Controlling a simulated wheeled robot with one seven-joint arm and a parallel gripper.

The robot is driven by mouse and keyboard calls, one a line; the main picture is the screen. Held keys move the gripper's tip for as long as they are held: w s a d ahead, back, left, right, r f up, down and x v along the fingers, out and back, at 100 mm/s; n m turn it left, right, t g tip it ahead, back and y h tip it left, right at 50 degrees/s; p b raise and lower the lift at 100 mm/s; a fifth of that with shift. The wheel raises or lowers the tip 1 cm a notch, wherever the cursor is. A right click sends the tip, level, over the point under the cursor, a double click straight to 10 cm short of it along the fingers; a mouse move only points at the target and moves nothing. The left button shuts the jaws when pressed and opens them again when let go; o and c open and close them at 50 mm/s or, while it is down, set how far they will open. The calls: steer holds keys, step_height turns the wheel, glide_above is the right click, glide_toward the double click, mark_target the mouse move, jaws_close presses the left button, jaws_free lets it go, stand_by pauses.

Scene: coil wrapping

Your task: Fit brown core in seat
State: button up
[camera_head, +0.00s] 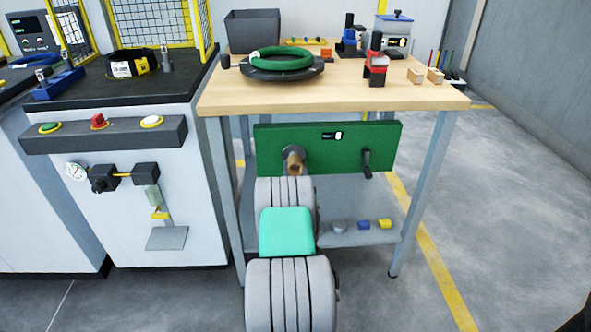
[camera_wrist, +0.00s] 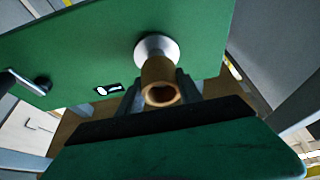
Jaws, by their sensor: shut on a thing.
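The brown core (camera_wrist: 158,72) is a hollow tube with its open end towards the wrist camera. My gripper (camera_wrist: 160,86) has a dark finger on each side of the core and is shut on it. The core's far end meets the round grey seat (camera_wrist: 150,47) on the green panel (camera_wrist: 90,50); I cannot tell how deep it sits. In the head view the core (camera_head: 294,164) shows just below the seat (camera_head: 291,151), in front of the green panel (camera_head: 345,143). There my arm hides the gripper's fingers.
A black crank handle (camera_head: 367,163) sticks out of the panel to the right of the seat. The wooden table (camera_head: 330,95) above carries a green coil (camera_head: 283,58) on a dark disc. A lower shelf (camera_head: 350,238) holds small parts. A white machine cabinet (camera_head: 115,215) stands left.

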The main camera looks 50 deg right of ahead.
steer(key=shift+w+d+p, duration=1.05)
steer(key=shift+d+p, duration=0.1)
steer(key=shift+p, duration=0.55)
steer(key=o, duration=1.5)
steer(key=shift+c, duration=0.2)
steer(key=v, duration=0.7)
steer(key=shift+s+a+f+b, duration=0.2)
steer(key=shift+s+a+b, duration=0.05)
steer(key=shift+b, duration=0.15)
